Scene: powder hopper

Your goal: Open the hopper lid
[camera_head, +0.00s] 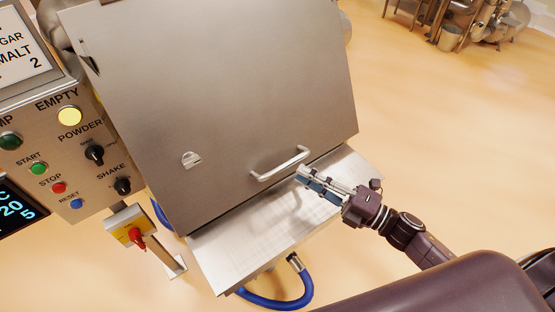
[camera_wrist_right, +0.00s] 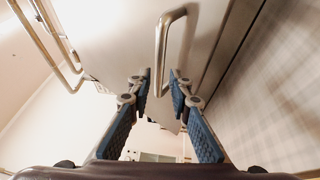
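The hopper lid (camera_head: 220,90) is a large flat steel panel, and it looks closed. Its bar handle (camera_head: 281,163) sits near the lower right edge. The handle also shows in the right wrist view (camera_wrist_right: 163,50), beyond the fingertips. Whether a fingertip touches the handle cannot be told. My left gripper is not in view.
A steel shelf (camera_head: 250,235) juts out below the lid. A control panel (camera_head: 60,150) with buttons and knobs stands at the left, above a yellow box with a red switch (camera_head: 136,235). A blue hose (camera_head: 275,300) hangs below the shelf. Open floor (camera_head: 440,130) lies to the right.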

